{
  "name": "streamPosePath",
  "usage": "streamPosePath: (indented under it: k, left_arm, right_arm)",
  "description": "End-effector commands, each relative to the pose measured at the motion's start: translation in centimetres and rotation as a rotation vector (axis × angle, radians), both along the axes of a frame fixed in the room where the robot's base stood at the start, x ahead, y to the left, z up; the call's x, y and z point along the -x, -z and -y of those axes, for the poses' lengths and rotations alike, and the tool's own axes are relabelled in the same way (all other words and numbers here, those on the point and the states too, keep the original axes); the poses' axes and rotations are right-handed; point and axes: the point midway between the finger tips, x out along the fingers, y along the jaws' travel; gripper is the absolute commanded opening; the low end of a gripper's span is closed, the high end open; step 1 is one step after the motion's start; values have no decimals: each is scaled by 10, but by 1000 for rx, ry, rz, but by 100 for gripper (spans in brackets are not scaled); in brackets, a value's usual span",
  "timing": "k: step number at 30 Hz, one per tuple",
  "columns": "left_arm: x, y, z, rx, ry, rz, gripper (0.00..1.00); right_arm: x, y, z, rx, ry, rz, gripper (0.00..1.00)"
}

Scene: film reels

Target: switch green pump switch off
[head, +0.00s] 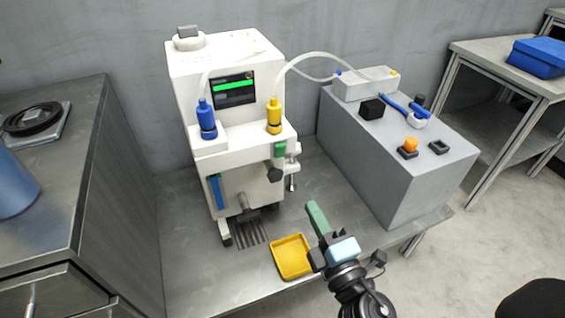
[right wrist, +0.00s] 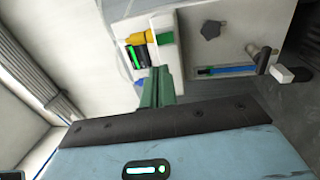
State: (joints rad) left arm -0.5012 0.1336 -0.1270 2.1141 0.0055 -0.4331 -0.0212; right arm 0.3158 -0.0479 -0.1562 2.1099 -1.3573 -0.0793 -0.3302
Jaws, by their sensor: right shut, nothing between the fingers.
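The green pump switch (head: 280,149) is a small green block on the front of the white machine (head: 190,68), at the upper right below the yellow-capped bottle. My right gripper (head: 313,206) has green fingers, is shut and holds nothing. It is in front of and below the switch, apart from it. The closed fingertips show in the right wrist view (right wrist: 158,74). My left gripper is not in view.
A black knob (head: 274,172) sits below the switch. Blue (head: 206,118) and yellow (head: 275,115) bottles with tubing stand on the machine. A yellow tray (head: 292,257) lies on the bench below. A grey box (head: 390,150) with buttons stands to the right.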

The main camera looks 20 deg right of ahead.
Motion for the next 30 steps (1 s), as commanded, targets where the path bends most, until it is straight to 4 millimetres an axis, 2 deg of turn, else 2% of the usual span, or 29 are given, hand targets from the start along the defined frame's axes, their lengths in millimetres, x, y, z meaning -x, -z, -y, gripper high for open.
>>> streamPosePath:
  k: [8,13,21,30]
  left_arm:
    - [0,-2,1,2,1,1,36]
    - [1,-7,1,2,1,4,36]
    - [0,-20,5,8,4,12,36]
    - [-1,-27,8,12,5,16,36]
  right_arm:
    - [0,-1,0,-1,0,0,0]
    - [-11,-4,0,-1,-1,1,0]
    - [-55,-13,-2,-1,0,3,0]
    - [-107,-21,-4,-2,-1,1,0]
